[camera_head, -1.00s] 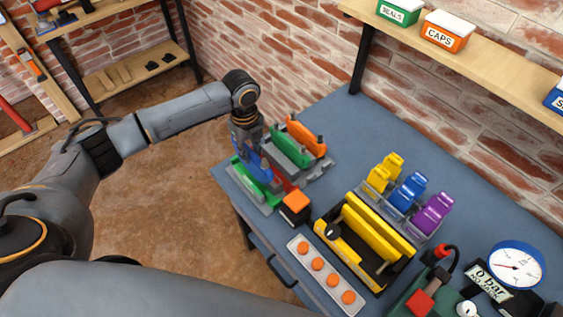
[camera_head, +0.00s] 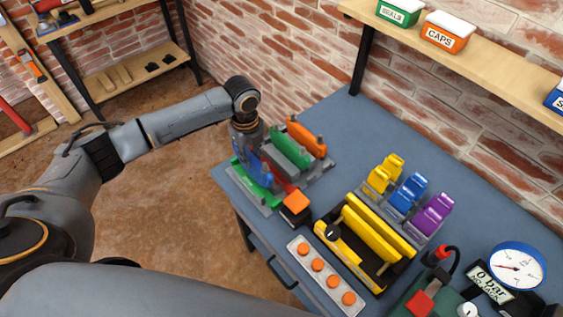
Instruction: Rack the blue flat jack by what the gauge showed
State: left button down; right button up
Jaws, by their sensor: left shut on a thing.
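My left gripper (camera_head: 250,152) points down over the left end of the bench. It is shut on the blue flat jack (camera_head: 248,162), which is partly hidden by the gripper. The jack is low among the coloured pieces of a grey rack (camera_head: 323,168); I cannot tell if it is seated. Green (camera_head: 290,150) and orange (camera_head: 306,137) pieces stand in the rack behind it, with another green piece (camera_head: 259,192) in front. My right gripper is out of view.
A black block with an orange top (camera_head: 296,204) is close to the rack. A yellow toolbox (camera_head: 350,240), a strip with orange knobs (camera_head: 325,275) and yellow, blue and purple clips (camera_head: 407,193) fill mid-bench. The back of the blue bench (camera_head: 365,125) is clear.

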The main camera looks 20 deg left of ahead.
pick_arm(q)
jog(key=shift+f, duration=0.75)
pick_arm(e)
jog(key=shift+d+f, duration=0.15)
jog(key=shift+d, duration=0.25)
pick_arm(q)
jog(key=shift+f+b, duration=0.25)
jog(key=shift+b, duration=0.05)
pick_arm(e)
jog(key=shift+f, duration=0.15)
pick_arm(q)
jog(key=shift+f+b, duration=0.5)
jog(key=shift+f, duration=0.55)
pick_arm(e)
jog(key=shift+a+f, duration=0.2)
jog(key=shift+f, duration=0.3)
pick_arm(q)
jog(key=c, duration=0.7)
grip_release()
jog(key=shift+s+f, duration=0.1)
jog(key=shift+f, duration=0.05)
jog(key=shift+c, duration=0.2)
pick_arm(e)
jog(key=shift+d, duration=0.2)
